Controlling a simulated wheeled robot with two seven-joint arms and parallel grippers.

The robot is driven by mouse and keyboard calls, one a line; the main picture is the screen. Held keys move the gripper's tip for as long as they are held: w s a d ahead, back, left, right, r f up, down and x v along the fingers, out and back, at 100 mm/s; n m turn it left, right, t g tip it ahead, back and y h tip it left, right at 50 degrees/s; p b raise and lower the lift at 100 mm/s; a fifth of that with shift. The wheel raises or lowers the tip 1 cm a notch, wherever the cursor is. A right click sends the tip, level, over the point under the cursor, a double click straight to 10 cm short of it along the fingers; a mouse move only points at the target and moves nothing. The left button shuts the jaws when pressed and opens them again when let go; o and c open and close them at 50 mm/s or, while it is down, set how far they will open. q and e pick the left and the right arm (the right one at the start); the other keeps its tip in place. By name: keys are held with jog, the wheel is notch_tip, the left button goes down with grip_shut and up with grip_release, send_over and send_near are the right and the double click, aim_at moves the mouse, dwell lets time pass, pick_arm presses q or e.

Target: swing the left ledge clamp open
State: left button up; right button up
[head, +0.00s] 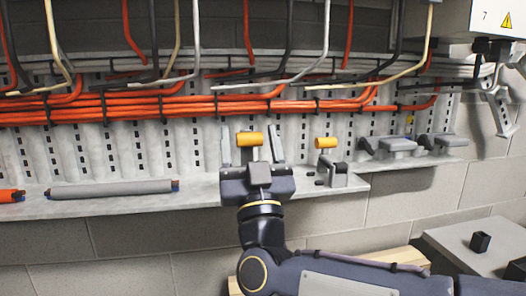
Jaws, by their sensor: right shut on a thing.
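The left ledge clamp shows as an orange handle (249,139) between the fingers of my right gripper (251,147), at the middle of the ledge. My right gripper is shut on this clamp; its wrist and palm hide the clamp's body and base. A second clamp (338,172) with an orange handle (326,142) stands to its right, near the ledge's step, apart from my gripper. My left gripper is not in view.
The grey ledge (110,207) runs along the wall. A grey tube (112,188) and an orange piece (12,196) lie on it at left, grey parts (397,145) at right. Orange cables (170,107) run above. A grey bench (455,250) and boards (340,265) stand below right.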

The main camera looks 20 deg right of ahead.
jog(key=shift+f, duration=0.25)
jog(key=o, duration=1.3)
jog(key=shift+w, duration=0.15)
jog(key=shift+c, duration=0.2)
jog(key=shift+o, duration=0.4)
jog(key=shift+r, duration=0.1)
jog(key=v, duration=0.8)
